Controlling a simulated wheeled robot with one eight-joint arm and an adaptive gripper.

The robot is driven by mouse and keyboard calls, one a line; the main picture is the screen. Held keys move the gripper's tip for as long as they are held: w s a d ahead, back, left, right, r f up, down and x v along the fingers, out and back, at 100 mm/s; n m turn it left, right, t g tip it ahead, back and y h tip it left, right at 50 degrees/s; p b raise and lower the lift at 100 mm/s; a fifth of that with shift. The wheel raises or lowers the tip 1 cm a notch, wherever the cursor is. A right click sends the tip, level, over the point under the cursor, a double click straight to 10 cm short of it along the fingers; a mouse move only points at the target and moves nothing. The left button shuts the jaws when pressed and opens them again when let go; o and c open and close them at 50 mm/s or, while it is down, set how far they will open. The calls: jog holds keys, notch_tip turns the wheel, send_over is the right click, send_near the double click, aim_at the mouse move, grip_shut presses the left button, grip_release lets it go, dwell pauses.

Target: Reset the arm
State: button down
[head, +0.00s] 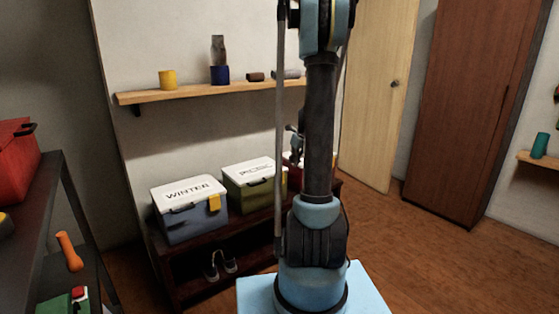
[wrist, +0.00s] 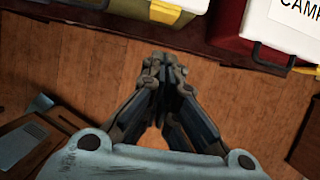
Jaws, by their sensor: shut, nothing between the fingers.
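My gripper (wrist: 165,72) shows in the wrist view with its two dark fingers together at the tips. It is shut and holds nothing. It hangs over the brown wooden floor (wrist: 255,95), apart from the boxes at the top of that view. In the head view my blue and dark grey arm stands upright at the centre, rising out of the top of the picture. My gripper cannot be clearly made out in the head view.
A low dark bench holds a WINTER box (head: 190,210), a PICNIC box (head: 252,187) and a red box (wrist: 245,45) marked CAMP. A wall shelf (head: 200,92) carries several small items. A rack with a red toolbox (head: 15,158) stands left. Floor right (head: 430,260) is clear.

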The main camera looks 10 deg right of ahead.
jog(key=s+a+r+n, duration=0.2)
jog(key=s+a+n, duration=0.1)
jog(key=s+n, duration=0.3)
jog(key=s+a+r+n+g+h, duration=0.1)
jog(key=s+a+r+n, duration=0.2)
jog(key=s, duration=0.5)
jog(key=s+a+r+n, duration=0.2)
jog(key=s+n, duration=0.4)
jog(key=s, duration=0.1)
jog(key=s+a+f+n, duration=0.1)
jog(key=s+f+n, duration=0.2)
jog(key=s+n, duration=0.5)
jog(key=s+f+n+h, duration=0.1)
jog(key=s+f+n, duration=0.2)
jog(key=s+n, duration=0.4)
jog(key=shift+s+a+f+n+g, duration=0.2)
jog(key=shift+s+a+n+g, duration=0.2)
jog(key=shift+s, duration=2.75)
